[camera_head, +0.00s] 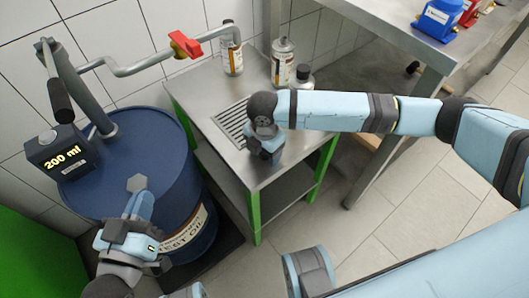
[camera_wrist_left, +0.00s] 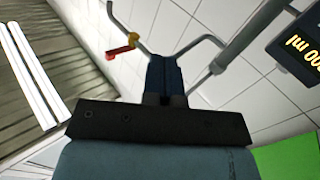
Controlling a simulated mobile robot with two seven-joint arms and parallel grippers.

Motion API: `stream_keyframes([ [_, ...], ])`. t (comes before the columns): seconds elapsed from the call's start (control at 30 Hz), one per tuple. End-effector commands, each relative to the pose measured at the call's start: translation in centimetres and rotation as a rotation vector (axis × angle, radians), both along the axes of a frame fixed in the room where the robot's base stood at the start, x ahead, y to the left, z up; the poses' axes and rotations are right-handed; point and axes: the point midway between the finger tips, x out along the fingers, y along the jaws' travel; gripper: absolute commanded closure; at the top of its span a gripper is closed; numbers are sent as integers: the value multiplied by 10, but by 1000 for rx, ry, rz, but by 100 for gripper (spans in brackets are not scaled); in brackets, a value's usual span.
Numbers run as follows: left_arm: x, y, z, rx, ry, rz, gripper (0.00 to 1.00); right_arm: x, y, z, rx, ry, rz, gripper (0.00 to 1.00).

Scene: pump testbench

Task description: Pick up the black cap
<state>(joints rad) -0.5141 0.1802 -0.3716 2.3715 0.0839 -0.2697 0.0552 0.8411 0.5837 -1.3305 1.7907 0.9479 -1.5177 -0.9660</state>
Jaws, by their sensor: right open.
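A black cap (camera_head: 303,69) sits on a short grey bottle (camera_head: 304,82) on the steel table, in the head view. My right gripper (camera_head: 264,155) is open, points down over the front part of the table by the slotted grate, and is apart from the cap. What lies between its fingers is hidden by the hand. My left gripper (camera_head: 138,198) is over the blue oil drum at the lower left. Its blue fingers (camera_wrist_left: 166,77) look shut together and empty in the left wrist view.
The steel table (camera_head: 204,92) has green legs and a slotted grate (camera_head: 232,124). A tall can (camera_head: 283,62) and another bottle (camera_head: 232,48) stand at its back. The blue drum (camera_head: 95,180) carries a pump with a red-handled spout (camera_head: 185,44) and a 200 ml display (camera_head: 62,157).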

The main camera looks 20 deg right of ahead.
Motion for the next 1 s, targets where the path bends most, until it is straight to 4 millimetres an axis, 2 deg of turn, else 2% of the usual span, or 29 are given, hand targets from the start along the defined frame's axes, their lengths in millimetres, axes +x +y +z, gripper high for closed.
stream_keyframes([
  [0.1, 0, 0, 0, 0, 1, 0, 100, 0, 0, 1, 0, 0, 0, 33],
  [0.13, 0, 0, 0, 0, 1, 0, 100, 0, 0, 1, 0, 0, 0, 38],
  [0.33, 0, 0, 0, 1, 2, 1, 100, 0, 0, 1, 0, 0, 0, 84],
  [0.37, 0, 0, 0, 1, 2, 1, 100, 0, 0, 1, 0, 0, 0, 86],
  [0.6, 0, 0, 0, 1, 2, 1, 100, 0, 0, 2, 0, 0, 0, 86],
  [0.73, 0, 1, 1, 10, 11, 1, 100, 1, 0, 11, 2, -1, 0, 86],
  [0.83, 0, 3, -4, 34, 46, 8, 100, 1, 0, 29, 2, -3, 1, 86],
  [0.9, -3, 11, -23, 70, 119, 25, 100, 1, 0, 46, 2, -3, 1, 86],
  [1.0, -7, 18, -38, 115, 192, 38, 100, 1, 0, 75, 3, -3, 1, 86],
])
